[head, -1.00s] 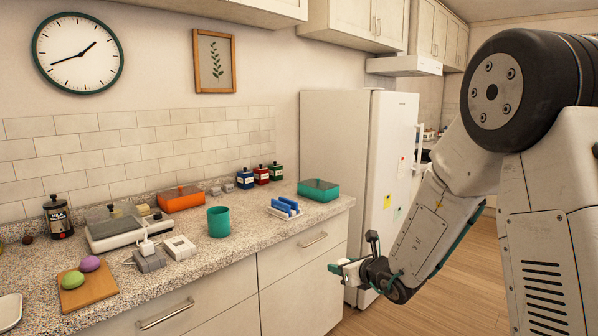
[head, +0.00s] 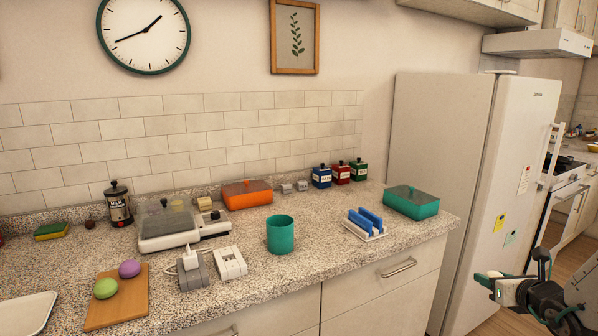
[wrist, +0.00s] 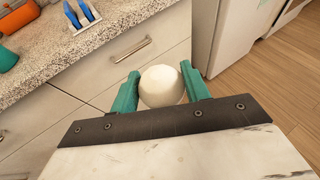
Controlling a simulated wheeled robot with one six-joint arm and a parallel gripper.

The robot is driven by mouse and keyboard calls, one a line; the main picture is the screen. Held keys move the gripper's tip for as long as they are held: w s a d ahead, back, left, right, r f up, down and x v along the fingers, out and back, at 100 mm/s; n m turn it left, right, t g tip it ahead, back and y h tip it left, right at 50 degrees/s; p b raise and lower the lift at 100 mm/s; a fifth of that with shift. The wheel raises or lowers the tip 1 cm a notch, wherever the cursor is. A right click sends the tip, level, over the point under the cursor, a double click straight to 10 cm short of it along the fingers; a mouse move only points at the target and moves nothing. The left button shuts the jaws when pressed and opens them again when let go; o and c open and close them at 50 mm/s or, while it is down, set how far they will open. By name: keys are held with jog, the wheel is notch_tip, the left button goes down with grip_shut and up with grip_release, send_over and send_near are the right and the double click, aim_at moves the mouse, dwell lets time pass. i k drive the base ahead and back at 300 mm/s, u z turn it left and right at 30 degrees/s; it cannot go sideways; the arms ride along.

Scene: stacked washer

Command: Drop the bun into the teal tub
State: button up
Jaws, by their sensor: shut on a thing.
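The bun, a pale round ball (wrist: 161,87), sits between the teal fingers of my gripper (wrist: 160,90) in the wrist view. My gripper (head: 490,284) is shut on it, beyond the front right end of the counter and in front of the fridge in the head view. The teal tub (head: 411,203), low and rectangular, stands at the counter's right end, up and left of my gripper in the picture. Its top looks greyish; I cannot tell whether that is a lid or its inside. A teal round cup (head: 280,235), open at the top, stands further left.
A white rack with blue slabs (head: 366,223) stands between cup and tub. An orange tub (head: 247,194), small bottles (head: 341,173), a scale (head: 168,228) and a board (head: 118,298) are on the counter. The fridge (head: 480,180) stands to the right.

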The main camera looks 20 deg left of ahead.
aim_at(278, 253)
jog(key=z, duration=0.05)
jog(key=i, duration=0.15)
jog(key=u, duration=1.05)
